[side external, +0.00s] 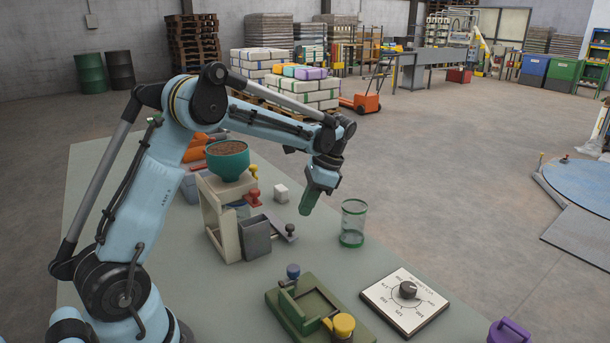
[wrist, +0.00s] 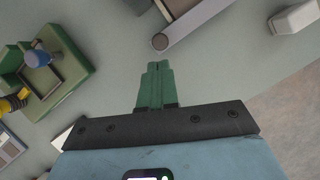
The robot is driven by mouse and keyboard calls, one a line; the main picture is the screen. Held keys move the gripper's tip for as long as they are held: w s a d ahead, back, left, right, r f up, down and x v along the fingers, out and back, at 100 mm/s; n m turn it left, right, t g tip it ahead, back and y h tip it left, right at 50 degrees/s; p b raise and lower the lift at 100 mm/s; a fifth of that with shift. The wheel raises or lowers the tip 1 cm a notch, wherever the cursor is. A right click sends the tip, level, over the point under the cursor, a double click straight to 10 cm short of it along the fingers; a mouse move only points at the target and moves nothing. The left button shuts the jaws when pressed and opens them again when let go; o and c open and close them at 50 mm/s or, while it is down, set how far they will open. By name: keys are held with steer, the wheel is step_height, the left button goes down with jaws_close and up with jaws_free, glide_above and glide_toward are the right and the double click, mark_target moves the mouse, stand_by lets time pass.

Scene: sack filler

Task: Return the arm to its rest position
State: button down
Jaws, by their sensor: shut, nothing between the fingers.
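My gripper (side external: 307,203) hangs from the blue arm above the table, its green fingers pointing down. It is shut with nothing between the fingers. In the wrist view the closed green fingers (wrist: 158,68) show over bare table. In the side view the gripper is between the sack filler stand (side external: 222,215) on its left and a clear glass with a green rim (side external: 353,222) on its right. It appears apart from both. The arm is bent at the elbow and reaches out over the table.
The filler has a teal hopper (side external: 228,160) of brown grains and a grey bin (side external: 255,237). A green fixture (side external: 318,312) with a yellow knob and a dial plate (side external: 405,300) stand in front. A small white block (side external: 281,193) sits behind the gripper. A purple-handled item (side external: 510,331) is at the front right.

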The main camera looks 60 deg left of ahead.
steer(key=a+v, duration=0.1)
steer(key=v, duration=0.5)
steer(key=s+d+r+n+t, duration=0.2)
steer(key=s+d+r+t, duration=0.25)
steer(key=d, duration=0.25)
steer(key=s+d+f+n+t+h, duration=0.2)
steer(key=s+d+t, duration=0.4)
steer(key=s, duration=0.3)
step_height(320, 180, down, 2)
steer(key=shift+d+f+n+t, duration=0.1)
steer(key=shift+d+n+t, duration=0.25)
steer(key=shift+d+n, duration=0.3)
